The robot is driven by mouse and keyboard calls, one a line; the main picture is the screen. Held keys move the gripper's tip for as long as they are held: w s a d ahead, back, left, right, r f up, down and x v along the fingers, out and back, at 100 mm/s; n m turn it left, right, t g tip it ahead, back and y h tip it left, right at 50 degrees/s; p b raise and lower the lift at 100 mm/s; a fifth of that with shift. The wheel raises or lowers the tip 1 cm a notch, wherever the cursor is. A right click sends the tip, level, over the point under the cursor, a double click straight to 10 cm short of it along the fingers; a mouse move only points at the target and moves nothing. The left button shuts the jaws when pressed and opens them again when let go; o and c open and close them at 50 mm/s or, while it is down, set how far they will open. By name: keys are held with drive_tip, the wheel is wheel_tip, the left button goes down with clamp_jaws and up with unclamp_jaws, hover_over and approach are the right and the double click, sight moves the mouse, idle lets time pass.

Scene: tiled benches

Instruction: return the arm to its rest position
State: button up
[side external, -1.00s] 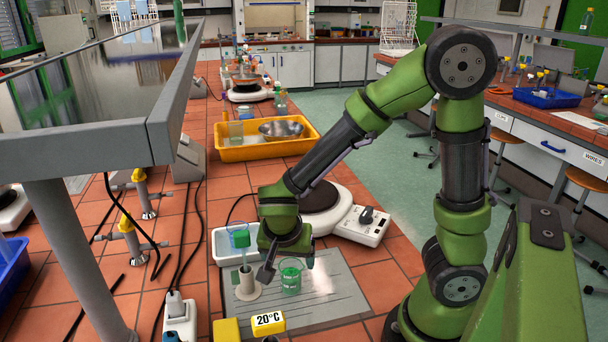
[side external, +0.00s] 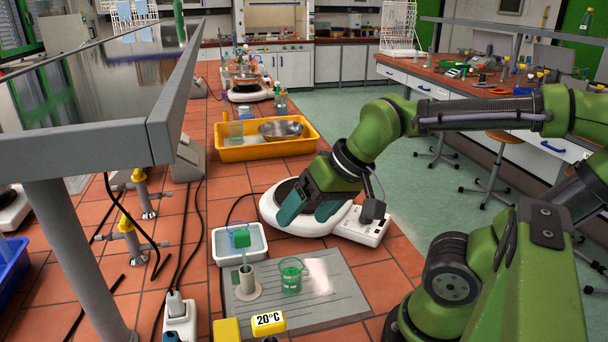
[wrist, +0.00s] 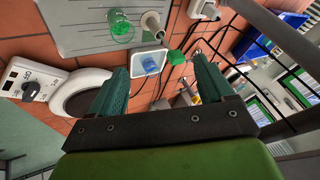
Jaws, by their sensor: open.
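My gripper (side external: 308,208) is open and empty in the side external view, in front of and above the white hotplate (side external: 345,222). In the wrist view, my gripper (wrist: 158,92) shows two green fingers spread well apart with nothing held between them. The beaker with green liquid (side external: 291,276) stands upright on the grey mat (side external: 330,290), apart from the gripper; it also shows in the wrist view (wrist: 120,27). My arm stretches in from the right, its forearm almost level.
A white tray (side external: 262,240) lies left of the hotplate. A grey cylinder on a round base (side external: 247,285) stands on the mat beside the beaker. A yellow tray with a metal bowl (side external: 232,150) is behind. A grey raised shelf (side external: 80,150) fills the left.

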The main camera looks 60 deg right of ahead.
drive_tip(key=shift+s+r+n+t, duration=0.2)
drive_tip(key=shift+r+n+t, duration=0.2)
drive_tip(key=shift+r+n, duration=0.2)
